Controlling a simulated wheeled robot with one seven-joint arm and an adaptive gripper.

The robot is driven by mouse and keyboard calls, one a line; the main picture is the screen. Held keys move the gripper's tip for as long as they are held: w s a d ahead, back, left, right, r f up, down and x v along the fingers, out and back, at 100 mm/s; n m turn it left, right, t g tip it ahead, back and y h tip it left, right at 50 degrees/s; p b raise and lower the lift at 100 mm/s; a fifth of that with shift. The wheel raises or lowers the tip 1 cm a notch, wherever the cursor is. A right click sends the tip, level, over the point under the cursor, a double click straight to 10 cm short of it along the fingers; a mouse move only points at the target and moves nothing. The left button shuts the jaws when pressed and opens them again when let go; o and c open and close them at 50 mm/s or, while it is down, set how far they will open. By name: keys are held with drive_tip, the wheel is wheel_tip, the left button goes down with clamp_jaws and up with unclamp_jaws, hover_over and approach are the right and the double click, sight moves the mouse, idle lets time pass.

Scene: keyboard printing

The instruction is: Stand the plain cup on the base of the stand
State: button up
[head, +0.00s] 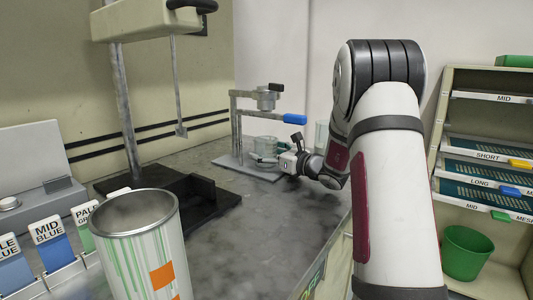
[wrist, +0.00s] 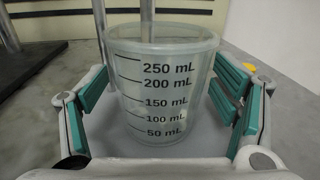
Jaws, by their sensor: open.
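A clear measuring cup (wrist: 166,100) marked from 50 to 250 mL stands upright between the fingers of my gripper (wrist: 165,85) in the wrist view. The fingers are open on both sides, with gaps to the cup. In the head view this cup (head: 265,145) is small, below the stand's upper holder, and my gripper (head: 266,158) reaches it from the right. The stand has a flat metal base (head: 248,174), a post and a blue handle (head: 295,119). The cup appears to rest on the base. Whether it is the plain cup is unclear.
Another clear vessel (head: 321,135) is partly hidden behind my arm. A taller machine with a black base (head: 185,199) stands left of the stand. A large striped can (head: 148,250) is in front. Shelves (head: 490,140) stand at right. The grey counter (head: 265,220) is clear in front.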

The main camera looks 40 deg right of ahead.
drive_tip(key=shift+r, duration=0.1)
drive_tip(key=shift+s+r, duration=0.1)
drive_tip(key=shift+s, duration=0.05)
drive_tip(key=p+v, duration=0.2)
drive_tip(key=v, duration=0.9)
drive_tip(key=shift+s+d, duration=0.1)
drive_tip(key=shift+s, duration=0.25)
